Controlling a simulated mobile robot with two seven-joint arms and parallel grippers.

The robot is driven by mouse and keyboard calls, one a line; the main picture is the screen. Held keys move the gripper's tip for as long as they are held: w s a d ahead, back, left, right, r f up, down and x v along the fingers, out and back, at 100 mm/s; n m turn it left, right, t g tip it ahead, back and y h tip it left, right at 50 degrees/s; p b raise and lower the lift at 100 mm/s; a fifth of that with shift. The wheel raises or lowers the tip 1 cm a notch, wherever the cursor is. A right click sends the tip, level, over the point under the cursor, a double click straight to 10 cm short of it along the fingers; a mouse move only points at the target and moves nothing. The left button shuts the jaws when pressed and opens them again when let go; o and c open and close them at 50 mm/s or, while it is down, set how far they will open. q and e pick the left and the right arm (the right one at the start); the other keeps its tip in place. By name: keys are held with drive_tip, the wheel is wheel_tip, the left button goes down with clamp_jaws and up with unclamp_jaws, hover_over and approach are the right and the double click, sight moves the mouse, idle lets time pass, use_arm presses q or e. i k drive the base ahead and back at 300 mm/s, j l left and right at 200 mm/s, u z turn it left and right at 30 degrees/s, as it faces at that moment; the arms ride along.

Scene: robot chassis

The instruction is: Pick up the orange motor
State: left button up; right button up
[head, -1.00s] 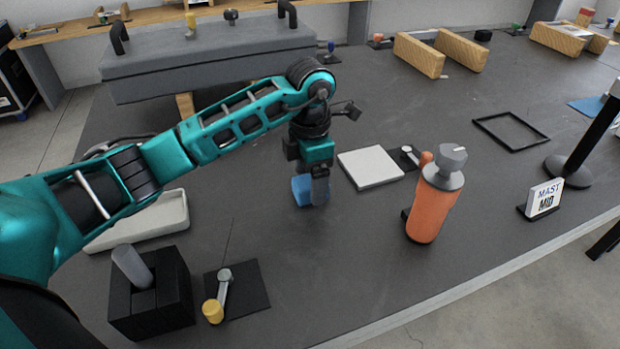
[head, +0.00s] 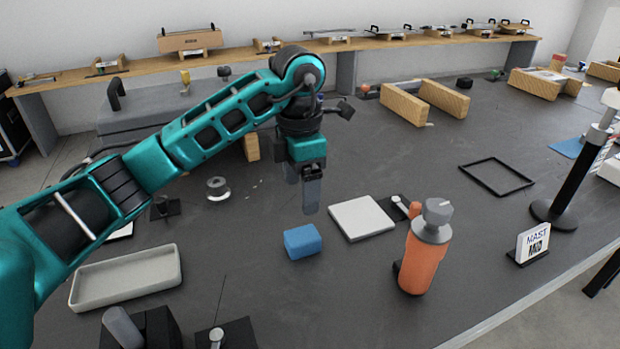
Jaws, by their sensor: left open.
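The orange motor (head: 424,262) stands on the dark table right of centre, an orange cylinder with a grey cap on top and a small orange part on its left side. My left gripper (head: 310,200) is in the air left of the motor, pointing down, open and with nothing visible between its fingers. It is apart from the motor. A blue block (head: 302,242) lies on the table just below the gripper in the picture. My right gripper is not in view.
A white square plate (head: 361,218) lies between gripper and motor. A grey tray (head: 126,278) lies at the left. Wooden blocks (head: 405,103) stand farther back.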

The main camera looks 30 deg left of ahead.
sight(425, 247)
drive_tip(key=k+l, duration=0.65)
drive_tip(key=k, duration=0.25)
